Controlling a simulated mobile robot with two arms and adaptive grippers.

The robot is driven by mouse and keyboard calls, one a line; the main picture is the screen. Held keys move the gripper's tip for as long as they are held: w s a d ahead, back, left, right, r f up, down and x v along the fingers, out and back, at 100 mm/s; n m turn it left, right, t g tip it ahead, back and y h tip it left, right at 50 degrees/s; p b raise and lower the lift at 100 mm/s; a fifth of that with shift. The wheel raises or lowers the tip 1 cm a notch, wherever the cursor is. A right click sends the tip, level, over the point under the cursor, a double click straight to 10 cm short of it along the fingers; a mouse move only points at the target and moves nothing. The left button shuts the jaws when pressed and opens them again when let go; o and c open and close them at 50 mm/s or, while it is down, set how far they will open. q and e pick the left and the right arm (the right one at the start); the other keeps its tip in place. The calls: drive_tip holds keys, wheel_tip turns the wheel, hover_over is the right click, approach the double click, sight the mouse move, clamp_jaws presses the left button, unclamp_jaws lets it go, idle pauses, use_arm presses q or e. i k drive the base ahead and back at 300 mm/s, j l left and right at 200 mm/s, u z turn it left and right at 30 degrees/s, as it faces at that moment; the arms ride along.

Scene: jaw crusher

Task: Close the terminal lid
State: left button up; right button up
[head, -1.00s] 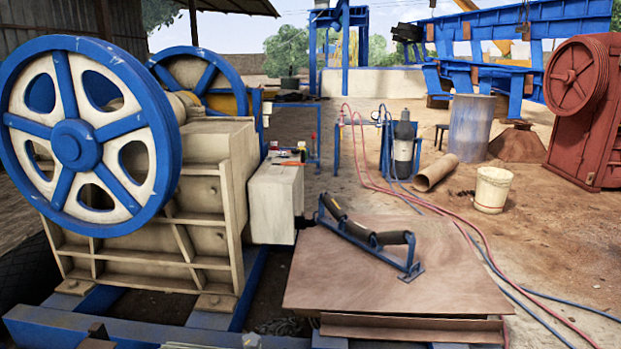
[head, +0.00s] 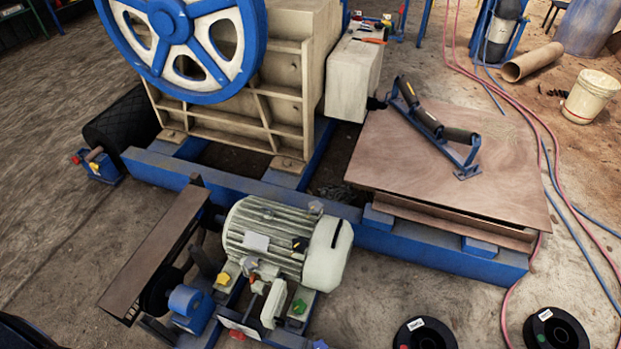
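A ribbed grey-green electric motor (head: 268,238) with a pale end cover (head: 328,255) sits low in the middle of the head view. A small pale upright plate (head: 273,303) stands at its near side, among small yellow, red and green parts. It may be the terminal lid, but it is too small to tell for sure or to judge its angle. A white label-like patch (head: 256,242) is on the motor body. Neither of my grippers shows in the view.
The crusher's blue base beam (head: 350,225) runs behind the motor. A brown guard or channel (head: 160,250) stands left of it. Black spools (head: 556,328) lie on the floor at lower right. A wooden board (head: 400,165) carries a blue roller frame (head: 440,130). Hoses (head: 560,200) cross the right.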

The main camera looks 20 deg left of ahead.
sight(270, 313)
drive_tip(key=u, duration=1.1)
